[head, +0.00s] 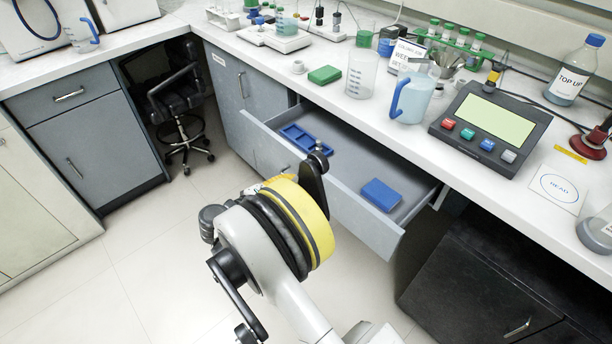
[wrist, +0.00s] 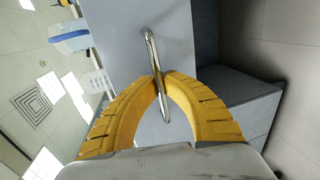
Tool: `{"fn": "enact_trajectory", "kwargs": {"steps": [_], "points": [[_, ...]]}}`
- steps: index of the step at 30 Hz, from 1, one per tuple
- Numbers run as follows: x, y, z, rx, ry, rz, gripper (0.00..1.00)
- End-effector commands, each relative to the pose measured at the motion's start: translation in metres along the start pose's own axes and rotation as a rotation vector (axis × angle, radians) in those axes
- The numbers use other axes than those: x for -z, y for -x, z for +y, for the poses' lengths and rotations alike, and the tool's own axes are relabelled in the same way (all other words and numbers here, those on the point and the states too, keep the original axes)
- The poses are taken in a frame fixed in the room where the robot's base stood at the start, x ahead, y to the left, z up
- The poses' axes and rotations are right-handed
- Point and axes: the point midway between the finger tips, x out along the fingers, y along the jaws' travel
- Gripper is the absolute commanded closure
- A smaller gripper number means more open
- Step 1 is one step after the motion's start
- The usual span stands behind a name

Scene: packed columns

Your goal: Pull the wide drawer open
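The wide drawer (head: 365,217) stands pulled well out from under the right-hand counter, its grey front facing my arm. Inside lie a blue divided tray (head: 303,142) and a blue box (head: 380,194). In the wrist view a metal bar handle (wrist: 149,47) stands on the grey drawer front (wrist: 120,20). My gripper (wrist: 160,78) has its two yellow fingers closed together on this bar, with the tips meeting at it. In the head view my own arm hides the fingers and most of the handle.
The counter above carries a blue jug (head: 412,98), a beaker (head: 361,73) and a display device (head: 490,125). A dark cabinet (head: 475,285) stands right of the drawer. A black chair (head: 180,100) sits in the knee space. The floor (head: 130,270) at left is clear.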

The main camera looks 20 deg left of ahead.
Motion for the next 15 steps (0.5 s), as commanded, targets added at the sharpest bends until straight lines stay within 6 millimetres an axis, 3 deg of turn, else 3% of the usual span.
{"fn": "enact_trajectory", "kwargs": {"steps": [6, 15], "points": [[0.0, 0.028, -0.005, -0.001, -0.001, 0.001, 1.0], [0.0, 0.039, -0.008, -0.001, -0.001, 0.0, 1.0]]}}
